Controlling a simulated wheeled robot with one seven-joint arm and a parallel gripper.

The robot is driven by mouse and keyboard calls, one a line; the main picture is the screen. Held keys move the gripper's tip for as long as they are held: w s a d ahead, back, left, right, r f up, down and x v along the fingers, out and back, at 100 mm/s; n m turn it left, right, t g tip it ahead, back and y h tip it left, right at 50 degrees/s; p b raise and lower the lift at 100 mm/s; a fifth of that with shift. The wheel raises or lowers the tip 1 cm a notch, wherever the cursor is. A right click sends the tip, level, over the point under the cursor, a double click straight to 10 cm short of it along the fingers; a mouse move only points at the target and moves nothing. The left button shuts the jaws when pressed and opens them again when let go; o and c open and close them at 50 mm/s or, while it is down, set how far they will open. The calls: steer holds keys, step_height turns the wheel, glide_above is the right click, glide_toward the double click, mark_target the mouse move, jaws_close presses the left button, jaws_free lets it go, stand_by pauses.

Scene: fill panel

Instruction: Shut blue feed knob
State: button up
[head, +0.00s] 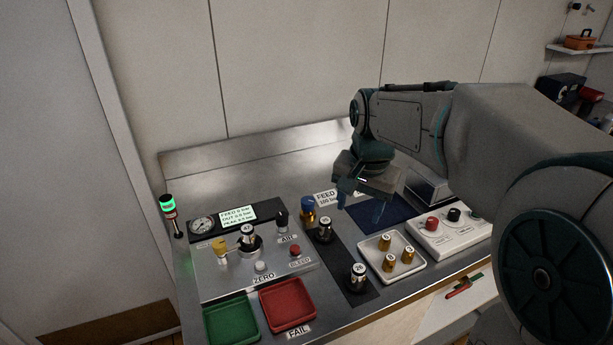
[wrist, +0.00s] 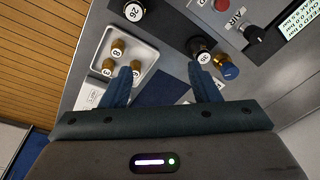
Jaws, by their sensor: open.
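The blue feed knob (head: 308,204) stands on a brass body on the steel bench, beside the "FEED" label (head: 327,197). The knob also shows in the wrist view (wrist: 229,71), to the right of my right-hand finger. My gripper (head: 360,196) is above the bench, to the right of the knob, pointing down. In the wrist view, my gripper (wrist: 160,72) has its two blue fingers wide apart with nothing between them. The knob is apart from the space between the fingers. I cannot tell from its look how far the knob is turned.
Black numbered fittings (head: 324,230) stand on a dark strip, one close to the knob. A white tray (head: 419,270) holds brass fittings. The test panel (head: 211,278) with gauge and display is at left. Green (head: 229,322) and red (head: 288,305) trays sit in front.

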steer(key=w+a+r+m+p, duration=0.2)
steer(key=w+a+m, duration=0.2)
steer(key=w, duration=0.7)
steer(key=m+g+p, duration=0.2)
steer(key=m, duration=0.2)
glide_above(308, 200)
step_height(308, 200, down, 3)
step_height(308, 200, down, 13)
steer(key=shift+p, duration=0.8)
steer(key=c, duration=1)
